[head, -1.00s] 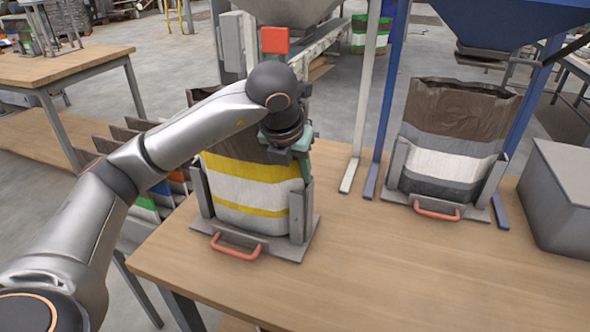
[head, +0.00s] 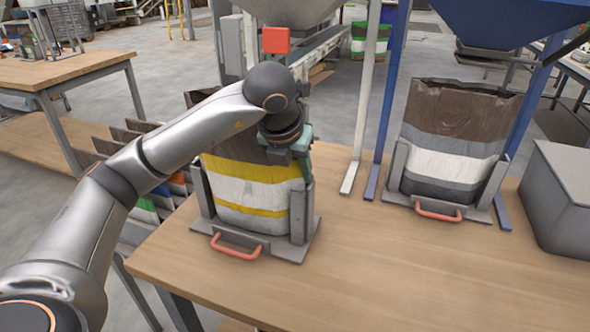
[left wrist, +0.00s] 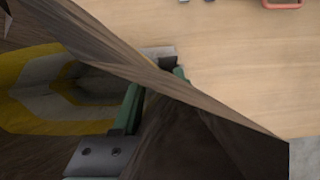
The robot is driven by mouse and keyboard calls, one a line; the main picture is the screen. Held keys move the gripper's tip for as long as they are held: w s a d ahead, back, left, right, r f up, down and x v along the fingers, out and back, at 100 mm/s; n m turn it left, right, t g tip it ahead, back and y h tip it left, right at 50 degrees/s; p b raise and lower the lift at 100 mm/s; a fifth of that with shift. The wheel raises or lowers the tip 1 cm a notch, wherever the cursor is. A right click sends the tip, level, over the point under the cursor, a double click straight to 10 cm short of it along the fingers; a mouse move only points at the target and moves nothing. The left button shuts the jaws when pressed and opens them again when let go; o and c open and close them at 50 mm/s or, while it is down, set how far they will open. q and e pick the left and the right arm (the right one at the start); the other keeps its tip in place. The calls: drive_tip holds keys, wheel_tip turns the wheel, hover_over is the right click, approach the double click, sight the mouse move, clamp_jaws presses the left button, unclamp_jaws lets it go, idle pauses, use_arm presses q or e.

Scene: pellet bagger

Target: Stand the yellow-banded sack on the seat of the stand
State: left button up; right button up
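The yellow-banded sack (head: 253,187) is brown on top with yellow and white bands. It stands upright in the stand (head: 250,241), between the grey side posts, with its base down at the seat. The exact contact with the seat is hidden. My left gripper (head: 305,165) is at the sack's upper right side, with its green fingers pointing down. In the left wrist view, the gripper (left wrist: 152,88) has its green fingers on either side of the sack's brown wall (left wrist: 115,55) and appears shut on it. My right gripper is not in view.
A second stand (head: 436,209) holds a grey-and-white-banded sack (head: 450,145) to the right. A grey box (head: 565,195) sits at the table's right edge. White and blue uprights (head: 362,110) rise behind. The front of the table (head: 390,280) is clear.

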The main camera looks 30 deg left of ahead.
use_arm(q)
drive_tip(key=o, duration=0.4)
drive_tip(key=shift+s+d+f+g, duration=0.1)
drive_tip(key=shift+s+f+g, duration=0.1)
drive_tip(key=shift+f, duration=0.4)
drive_tip(key=shift+s+d+f+g, duration=0.1)
drive_tip(key=shift+s+f, duration=0.05)
drive_tip(key=shift+f, duration=0.4)
drive_tip(key=shift+o, duration=0.2)
drive_tip(key=shift+r, duration=0.25)
drive_tip(key=a+p+v, duration=0.1)
drive_tip(key=p+v, duration=0.2)
drive_tip(key=v, duration=1.1)
drive_tip(key=shift+w+p, duration=0.25)
drive_tip(key=shift+p, duration=0.05)
